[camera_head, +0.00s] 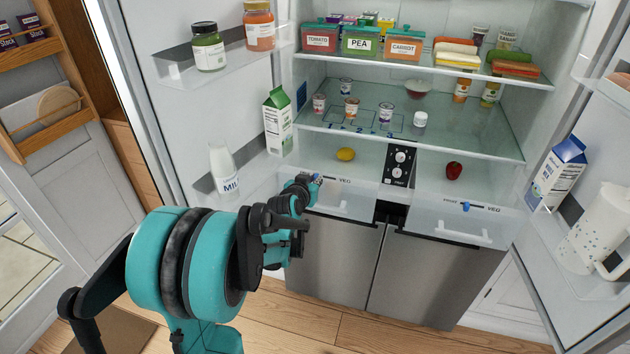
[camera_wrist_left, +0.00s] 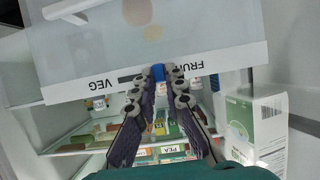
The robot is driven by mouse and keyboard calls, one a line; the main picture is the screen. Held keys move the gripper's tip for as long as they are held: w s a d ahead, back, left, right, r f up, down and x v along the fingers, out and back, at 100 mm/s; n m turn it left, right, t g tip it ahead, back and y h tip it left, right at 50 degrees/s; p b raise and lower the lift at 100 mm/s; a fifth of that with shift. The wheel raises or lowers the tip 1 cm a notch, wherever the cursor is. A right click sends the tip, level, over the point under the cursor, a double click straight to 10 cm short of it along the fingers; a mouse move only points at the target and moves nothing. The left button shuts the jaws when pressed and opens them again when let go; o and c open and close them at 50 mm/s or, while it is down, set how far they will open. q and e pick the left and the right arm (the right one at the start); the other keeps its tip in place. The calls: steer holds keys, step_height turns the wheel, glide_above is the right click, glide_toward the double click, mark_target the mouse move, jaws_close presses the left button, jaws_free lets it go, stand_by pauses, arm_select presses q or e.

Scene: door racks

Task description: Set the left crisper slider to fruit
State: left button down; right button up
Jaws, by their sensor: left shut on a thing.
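The left crisper drawer (camera_head: 345,204) is closed under the lowest shelf compartment. Its blue slider (camera_head: 318,177) is near the FRUIT end of its dark slot, away from the VEG label. It also shows in the left wrist view (camera_wrist_left: 158,71), where the drawer front appears upside down and the slider sits beside the FRUIT word. My left gripper (camera_head: 306,186) is at the drawer's upper left, its fingers closed around the slider. In the head view the gripper hides the FRUIT label. My right gripper is not in view.
The right crisper drawer (camera_head: 450,231) has its own blue slider (camera_head: 466,207). The open left door holds a green milk carton (camera_head: 278,122) and a milk bottle (camera_head: 223,168) close to my left arm.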

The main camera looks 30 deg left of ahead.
arm_select(q)
steer(key=shift+s+a, duration=0.15)
steer(key=shift+a, duration=0.3)
steer(key=shift+d, duration=0.4)
steer(key=c, duration=1.8)
jaws_free()
steer(key=shift+a, duration=0.1)
steer(key=shift+c, duration=0.2)
steer(key=shift+o, duration=1.4)
steer(key=shift+a, duration=0.2)
steer(key=shift+d, duration=0.1)
steer(key=v, duration=1.2)
steer(key=shift+d, duration=0.2)
